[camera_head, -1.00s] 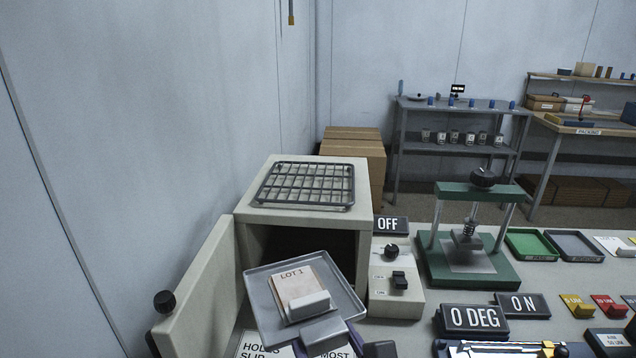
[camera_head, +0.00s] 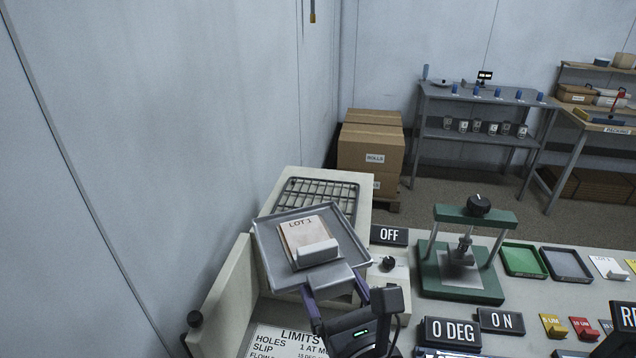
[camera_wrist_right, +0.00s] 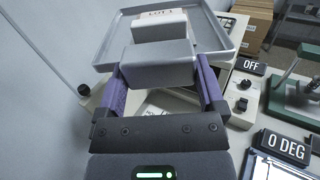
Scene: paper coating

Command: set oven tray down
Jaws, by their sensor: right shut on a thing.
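The grey oven tray (camera_head: 349,257) is held up in front of and over the top of the oven. A paper stack marked LOT 1 (camera_head: 301,234) lies on it with a pale block (camera_head: 317,252) on the paper. My right gripper (camera_head: 336,290) is shut on the tray's handle block (camera_head: 330,278); in the right wrist view its purple fingers sit on both sides of that block (camera_wrist_right: 160,65). The tray looks slightly tilted. The wire rack (camera_head: 335,194) lies on the oven's top, partly hidden by the tray. My left gripper is not in view.
The oven (camera_head: 357,180) has its door (camera_head: 222,300) swung open at left. A control box with a knob (camera_head: 389,263) and an OFF sign (camera_head: 388,235) stands to its right. A green press (camera_head: 460,285) stands farther right. A limits sign (camera_head: 285,342) lies in front.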

